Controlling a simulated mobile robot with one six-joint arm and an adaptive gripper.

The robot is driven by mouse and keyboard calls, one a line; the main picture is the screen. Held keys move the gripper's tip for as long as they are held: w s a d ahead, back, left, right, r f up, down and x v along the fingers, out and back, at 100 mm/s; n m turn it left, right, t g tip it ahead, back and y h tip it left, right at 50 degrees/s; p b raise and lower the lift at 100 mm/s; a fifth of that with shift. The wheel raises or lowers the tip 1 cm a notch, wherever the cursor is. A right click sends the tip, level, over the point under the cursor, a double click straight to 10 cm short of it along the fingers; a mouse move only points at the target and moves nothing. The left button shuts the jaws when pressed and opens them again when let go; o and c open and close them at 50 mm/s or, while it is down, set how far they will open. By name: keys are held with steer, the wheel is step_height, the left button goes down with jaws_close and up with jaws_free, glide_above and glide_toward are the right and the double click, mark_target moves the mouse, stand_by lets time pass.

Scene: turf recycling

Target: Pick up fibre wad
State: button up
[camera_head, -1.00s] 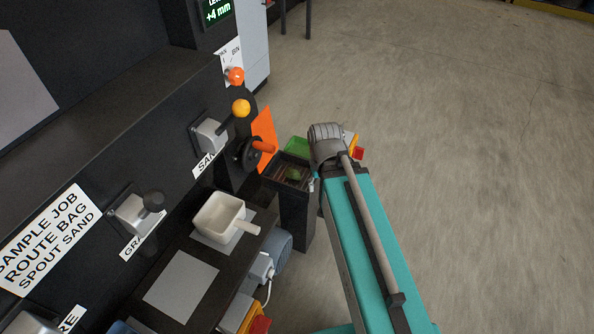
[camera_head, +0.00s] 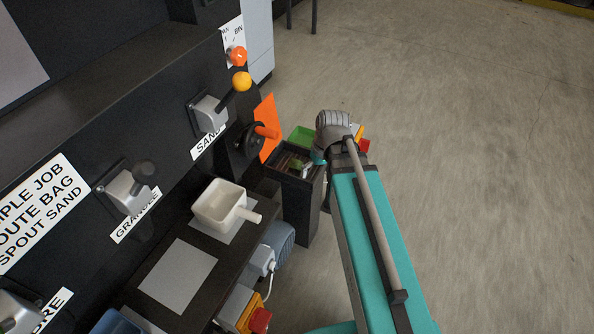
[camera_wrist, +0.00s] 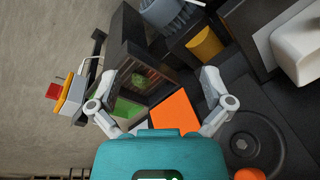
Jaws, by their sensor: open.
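The fibre wad is a small green fuzzy clump (camera_wrist: 140,80) lying in a dark open-topped box (camera_wrist: 131,28). In the head view the green wad (camera_head: 297,163) shows in the top of the same box (camera_head: 300,205), partly hidden by my gripper. My gripper (camera_wrist: 158,78) is open, its two fingers spread wide on either side of the box mouth in the wrist view. Nothing is between the fingers that I can see held. In the head view only a bit of my gripper (camera_head: 317,158) shows beside the box top.
An orange panel (camera_head: 267,128) and a dark handwheel stand beside the box. A green tray (camera_head: 302,136) lies behind it. A white scoop (camera_head: 225,204) sits on the dark shelf to the left. Black machine walls with levers fill the left; open concrete floor lies right.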

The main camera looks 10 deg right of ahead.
steer(key=w+d+f+n+t+y+b, duration=0.2)
steer(key=w+d+f+n+y+b, duration=0.2)
steer(key=w+f+b, duration=0.3)
steer(key=w+d+f+n+t+y+b, duration=0.2)
steer(key=w+d+f+n+y+b, duration=0.3)
steer(key=w+b, duration=0.8)
steer(key=shift+w+d+f+n+t+b, duration=0.2)
steer(key=shift+d+f+n+t+b, duration=0.2)
steer(key=shift+d+f+n+b, duration=0.9)
steer(key=shift+a+f+m+b, duration=0.3)
steer(key=shift+a+f+b, duration=0.05)
steer(key=shift+a+f, duration=0.05)
steer(key=b, duration=0.4)
glide_toward(298, 161)
steer(key=x, duration=0.3)
steer(key=shift+f, duration=0.15)
steer(key=shift+w+a+f, duration=0.15)
steer(key=shift+a, duration=0.25)
